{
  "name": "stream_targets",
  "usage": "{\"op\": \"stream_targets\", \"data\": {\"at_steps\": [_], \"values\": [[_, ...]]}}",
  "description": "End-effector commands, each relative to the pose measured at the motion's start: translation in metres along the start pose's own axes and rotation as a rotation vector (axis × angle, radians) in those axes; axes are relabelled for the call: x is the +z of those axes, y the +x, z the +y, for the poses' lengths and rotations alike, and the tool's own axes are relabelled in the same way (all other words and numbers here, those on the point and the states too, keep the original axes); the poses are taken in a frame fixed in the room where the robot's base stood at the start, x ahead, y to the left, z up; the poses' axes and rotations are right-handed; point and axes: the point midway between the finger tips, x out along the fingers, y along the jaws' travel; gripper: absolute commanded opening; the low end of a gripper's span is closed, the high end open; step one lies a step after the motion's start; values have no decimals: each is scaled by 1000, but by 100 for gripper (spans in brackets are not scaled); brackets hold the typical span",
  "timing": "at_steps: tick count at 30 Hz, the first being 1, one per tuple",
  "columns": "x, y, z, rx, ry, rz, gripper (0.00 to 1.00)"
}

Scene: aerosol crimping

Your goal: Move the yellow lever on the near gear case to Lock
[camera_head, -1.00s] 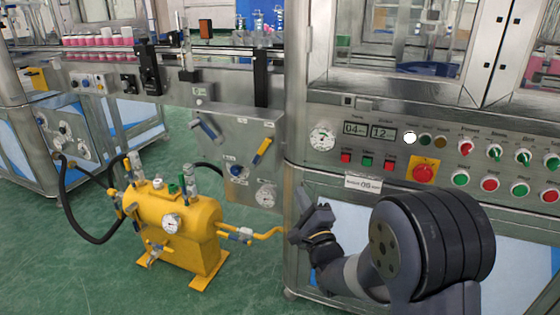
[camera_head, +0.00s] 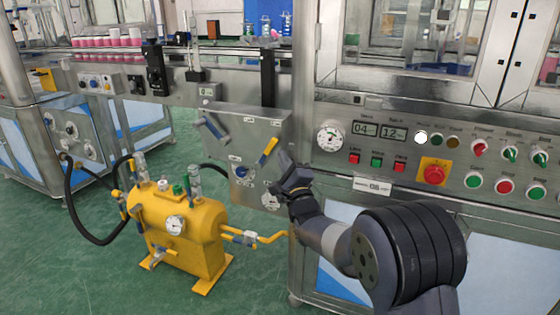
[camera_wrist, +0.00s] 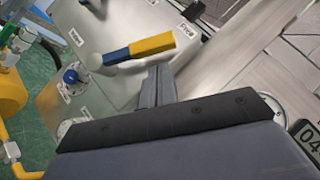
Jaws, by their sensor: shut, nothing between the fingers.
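The near gear case (camera_head: 228,126) is a grey metal box on the front of the machine. Its yellow lever (camera_head: 268,150) slants up to the right from a pivot near the blue knob (camera_head: 241,171). In the wrist view the yellow lever (camera_wrist: 153,45) has a blue lower section and a silver pivot end. My gripper (camera_head: 284,165) is shut and empty, just right of and below the lever's yellow end. In the wrist view my gripper (camera_wrist: 157,75) points at the case below the lever, seemingly apart from it.
A second lever (camera_head: 213,129) with a blue-grey handle is on the case's upper left. A gauge (camera_head: 270,201) sits at its lower right. The yellow tank (camera_head: 180,225) stands on the floor to the left. A control panel with buttons and a red emergency stop (camera_head: 434,174) is to the right.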

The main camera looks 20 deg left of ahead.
Motion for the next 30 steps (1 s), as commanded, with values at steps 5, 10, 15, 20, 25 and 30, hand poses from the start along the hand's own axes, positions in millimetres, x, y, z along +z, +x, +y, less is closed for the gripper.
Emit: {"op": "stream_targets", "data": {"at_steps": [5,10,15,20,25,30], "values": [[8,8,0,0,-1,1,0],[9,9,0,0,-1,1,0],[9,9,0,0,-1,1,0],[10,10,-2,8,-9,1,0],[13,14,-6,41,-42,1,0],[19,20,-11,99,-100,1,0]]}}
